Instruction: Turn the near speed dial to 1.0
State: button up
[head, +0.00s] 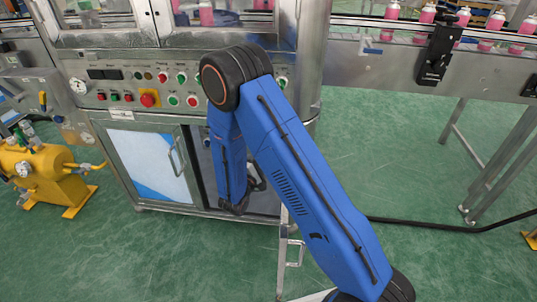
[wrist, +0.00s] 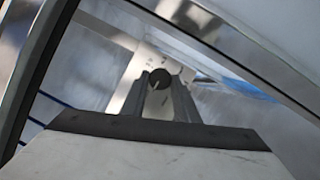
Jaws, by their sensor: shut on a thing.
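In the wrist view, a small dark round dial (wrist: 159,77) with a pale pointer line sits on a light metal plate (wrist: 148,62) with a few short marks. The marks are too small to read. My gripper (wrist: 161,88) is shut on the dial, one finger on each side of it. The pointer slants down to the left. In the head view, the dial and fingertips cannot be made out; my blue arm bends down in front of the open lower cabinet. I cannot tell whether a second dial is there.
The metal machine has a panel with buttons and a red emergency stop (head: 149,97). A cabinet door (head: 153,165) stands left of my arm. A yellow device (head: 38,172) stands at far left. Green floor there is mostly free.

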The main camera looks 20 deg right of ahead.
jog(key=shift+f+n+t, duration=0.1)
jog(key=shift+n+t, duration=0.2)
jog(key=shift+n, duration=0.4)
jog(key=o, duration=1.1)
jog(key=shift+c, duration=0.2)
jog(key=v, duration=1.7)
jog(key=shift+s+a, duration=0.15)
jog(key=shift+a, duration=0.05)
jog(key=shift+a, duration=0.1)
